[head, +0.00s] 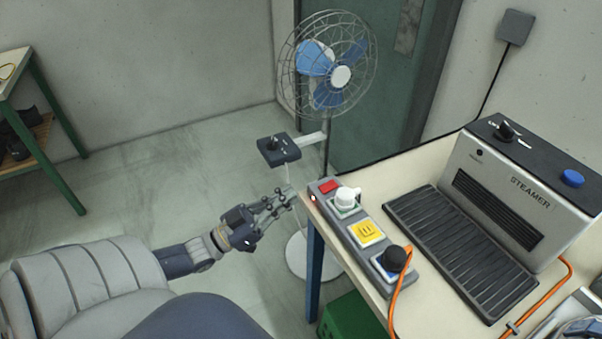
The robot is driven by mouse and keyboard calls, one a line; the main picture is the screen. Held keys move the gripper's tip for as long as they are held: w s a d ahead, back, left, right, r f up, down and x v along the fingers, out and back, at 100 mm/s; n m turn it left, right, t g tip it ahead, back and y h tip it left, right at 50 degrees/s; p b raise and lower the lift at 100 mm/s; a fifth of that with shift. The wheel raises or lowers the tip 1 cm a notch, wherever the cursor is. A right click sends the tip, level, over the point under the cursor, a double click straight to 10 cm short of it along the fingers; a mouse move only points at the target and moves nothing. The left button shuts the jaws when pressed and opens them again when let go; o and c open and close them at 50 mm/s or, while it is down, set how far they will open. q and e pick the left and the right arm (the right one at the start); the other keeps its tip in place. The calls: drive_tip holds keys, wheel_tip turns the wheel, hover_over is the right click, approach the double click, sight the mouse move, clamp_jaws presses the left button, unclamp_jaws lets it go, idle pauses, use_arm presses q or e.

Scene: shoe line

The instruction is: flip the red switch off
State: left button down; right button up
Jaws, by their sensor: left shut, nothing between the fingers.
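The red switch (329,186) sits at the far left end of a grey power strip (359,217) on the table. A small light shows on the strip's side near it. My left gripper (291,197) is shut and empty, with its fingertips just left of the strip's end, close to the red switch. I cannot tell whether the fingertips touch the strip. My right gripper is not in view.
The strip holds a white plug (347,198), a yellow socket (368,233) and a black plug (395,259) with an orange cable. A steamer (522,195) stands right on the table (420,178). A fan (341,77) stands behind, with a control box (279,149).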

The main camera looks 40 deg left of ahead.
use_arm(q)
drive_tip(key=v, duration=0.2)
drive_tip(key=shift+s+f, duration=0.2)
drive_tip(key=shift+s, duration=0.05)
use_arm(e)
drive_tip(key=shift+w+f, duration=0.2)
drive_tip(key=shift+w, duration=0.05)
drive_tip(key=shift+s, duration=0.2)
